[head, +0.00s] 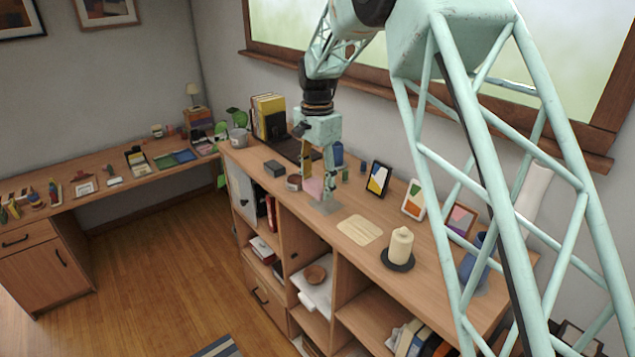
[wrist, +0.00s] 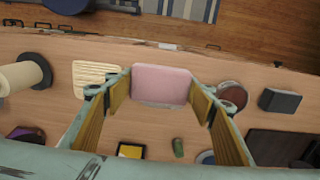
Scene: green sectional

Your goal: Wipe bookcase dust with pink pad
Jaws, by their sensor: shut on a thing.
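The pink pad (head: 314,187) is held between the fingers of my gripper (head: 318,172), over the wooden bookcase top (head: 288,208). In the wrist view the pad (wrist: 162,84) spans the gap between the fingertips of my gripper (wrist: 161,92), which is shut on it. I cannot tell whether the pad touches the wood. A greyish patch (head: 326,207), perhaps dust, shows just in front of the pad in the head view. The pad hides any dust under it.
A woven beige mat (head: 360,229) and a cream candle (head: 400,245) on a dark dish are right of the pad. Picture frames (head: 378,179) stand behind. A small bowl (head: 294,182) and a dark box (head: 274,168) lie left. The front edge drops to open shelves.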

